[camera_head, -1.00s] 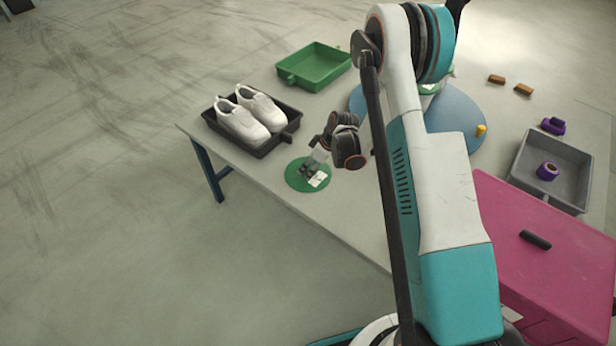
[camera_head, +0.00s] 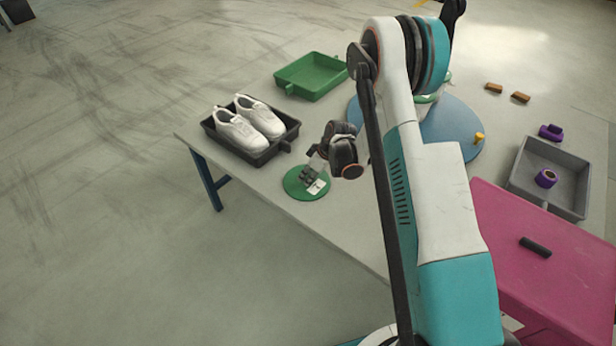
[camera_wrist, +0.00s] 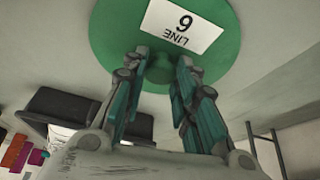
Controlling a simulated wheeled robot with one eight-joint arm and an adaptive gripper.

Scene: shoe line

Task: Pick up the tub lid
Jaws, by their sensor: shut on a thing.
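The tub lid is a round green disc (camera_head: 297,189) with a white label, near the table's front edge in the head view. In the wrist view the lid (camera_wrist: 106,48) fills the top, and its label reads "LINE 6" upside down. My gripper (camera_head: 311,180) is at the lid in the head view. In the wrist view the fingers of my gripper (camera_wrist: 160,72) are shut on the green knob in the middle of the lid. From the head view I cannot tell whether the lid touches the table.
A black tray (camera_head: 257,158) with white shoes stands left of the lid. A green tray (camera_head: 312,78) is behind. A blue round mat (camera_head: 466,125), a grey tray (camera_head: 560,195) with a purple roll (camera_head: 545,178) and a pink box (camera_head: 560,270) are to the right.

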